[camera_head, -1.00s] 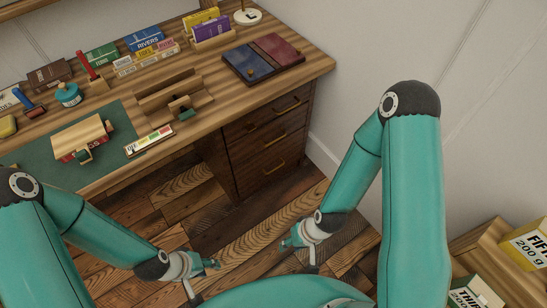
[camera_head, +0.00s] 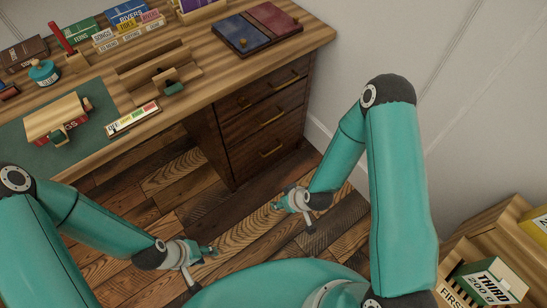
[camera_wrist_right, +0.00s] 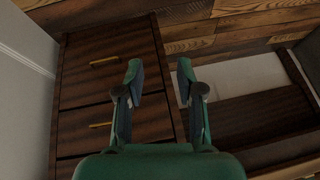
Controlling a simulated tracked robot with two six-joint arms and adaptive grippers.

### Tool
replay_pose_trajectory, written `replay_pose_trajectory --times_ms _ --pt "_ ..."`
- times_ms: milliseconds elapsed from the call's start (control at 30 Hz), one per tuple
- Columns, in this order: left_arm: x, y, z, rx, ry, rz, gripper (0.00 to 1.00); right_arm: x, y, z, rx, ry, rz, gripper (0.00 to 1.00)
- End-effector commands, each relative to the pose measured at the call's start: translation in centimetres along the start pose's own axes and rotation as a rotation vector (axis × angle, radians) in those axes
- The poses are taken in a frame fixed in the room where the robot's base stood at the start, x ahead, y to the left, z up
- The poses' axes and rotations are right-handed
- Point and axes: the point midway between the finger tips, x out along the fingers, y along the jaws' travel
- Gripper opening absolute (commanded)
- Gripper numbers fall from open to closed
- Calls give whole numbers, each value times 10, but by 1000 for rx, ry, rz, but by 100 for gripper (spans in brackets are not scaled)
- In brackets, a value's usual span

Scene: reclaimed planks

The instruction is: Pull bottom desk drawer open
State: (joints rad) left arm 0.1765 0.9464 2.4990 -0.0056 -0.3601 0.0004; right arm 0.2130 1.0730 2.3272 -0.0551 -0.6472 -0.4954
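The desk's dark wooden drawer stack shows under the right end of the top in the head view. The bottom drawer (camera_head: 256,158) looks shut, flush with those above, with a brass bar handle (camera_head: 271,149). In the right wrist view the drawer fronts appear at the left, with one brass handle (camera_wrist_right: 104,61) near the floor side. My right gripper (camera_head: 279,204) is in front of the drawers, apart from them; its fingers stand open and empty in the right wrist view (camera_wrist_right: 159,75). My left gripper (camera_head: 214,249) hangs lower left, over the floor; its finger gap is too small to judge.
A wall (camera_head: 335,65) stands right of the desk. A wooden crate (camera_head: 465,262) with boxes is at lower right. Plank floor is clear before the drawers.

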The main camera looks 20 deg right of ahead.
Motion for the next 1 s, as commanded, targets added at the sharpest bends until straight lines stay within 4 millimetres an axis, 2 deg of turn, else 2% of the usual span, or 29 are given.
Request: replay_pose_trajectory --times_ms 33,100,300,400,500,633,800,1000 --pt "40 -14 0 0 -1 0 40 50 18 5 -101 61 34 37" --pt "67 -24 0 0 -1 0 40 88 38 -4 -264 148 99 37" --pt "140 -50 -1 0 0 0 40 179 93 -26 -721 340 366 37" --pt "174 -63 -1 0 0 0 40 214 117 -33 -931 394 535 37" --pt "203 -73 -1 0 0 0 40 240 137 -37 -1108 416 705 37" --pt "229 -82 -1 0 0 0 40 260 154 -39 -1274 411 890 37" --pt "243 -88 -2 0 0 0 40 267 165 -41 -1382 388 1027 37" --pt "247 -89 -2 0 0 0 40 273 171 -52 -1407 381 1060 37"
